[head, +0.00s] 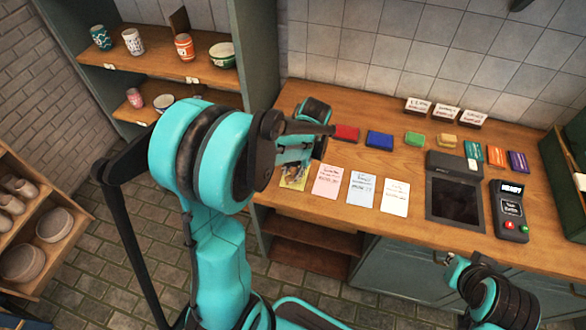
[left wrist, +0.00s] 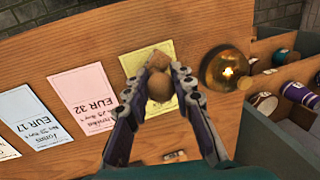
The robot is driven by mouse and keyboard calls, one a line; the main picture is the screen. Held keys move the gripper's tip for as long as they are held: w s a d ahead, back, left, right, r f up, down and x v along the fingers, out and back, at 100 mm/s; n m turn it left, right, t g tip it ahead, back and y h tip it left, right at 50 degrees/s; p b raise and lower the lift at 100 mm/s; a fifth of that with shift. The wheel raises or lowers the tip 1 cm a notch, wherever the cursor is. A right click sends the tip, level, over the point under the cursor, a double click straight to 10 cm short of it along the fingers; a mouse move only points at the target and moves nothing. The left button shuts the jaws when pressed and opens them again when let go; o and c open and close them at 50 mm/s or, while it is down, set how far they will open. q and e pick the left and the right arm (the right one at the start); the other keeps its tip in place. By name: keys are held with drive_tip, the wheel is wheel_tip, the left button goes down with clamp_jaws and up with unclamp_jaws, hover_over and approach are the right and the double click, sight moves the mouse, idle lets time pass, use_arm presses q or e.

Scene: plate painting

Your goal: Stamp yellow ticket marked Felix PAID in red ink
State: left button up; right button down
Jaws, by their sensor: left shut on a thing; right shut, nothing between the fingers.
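My left gripper (left wrist: 158,82) is shut on a wooden stamp (left wrist: 160,88) with a round knob. The stamp is over the yellow ticket (left wrist: 134,65); I cannot tell whether it touches the paper. Its printed face and any ink are hidden. In the head view the yellow ticket (head: 290,184) lies at the left end of the ticket row, partly covered by my left arm and gripper; its name is not readable. The red ink pad (head: 346,133) is just behind and right of it. My right gripper (head: 455,266) is shut and empty at the counter's front right.
Pink (head: 327,181), blue (head: 361,189) and white (head: 396,197) tickets lie to the right. Blue (head: 379,139), green (head: 415,139) and tan (head: 446,140) pads stand behind. A dark screen (head: 455,197) and card reader (head: 509,212) are at right. A brass dome (left wrist: 225,67) is beside the ticket.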

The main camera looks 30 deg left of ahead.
use_arm(q)
drive_tip(key=shift+f+b, duration=0.55)
drive_tip(key=shift+f, duration=0.05)
idle(1.4)
drive_tip(key=shift+r, duration=0.1)
drive_tip(key=shift+a+p+v, duration=0.25)
drive_tip(key=shift+p+v, duration=0.65)
drive_tip(key=shift+v, duration=0.2)
drive_tip(key=shift+a+p+v, duration=0.2)
drive_tip(key=shift+p+v, duration=0.7)
drive_tip(key=shift+v, duration=0.25)
drive_tip(key=shift+a+p+v, duration=0.25)
drive_tip(key=shift+p+v, duration=0.65)
drive_tip(key=shift+v, duration=0.2)
drive_tip(key=shift+s+r, duration=0.15)
drive_tip(key=shift+s, duration=0.05)
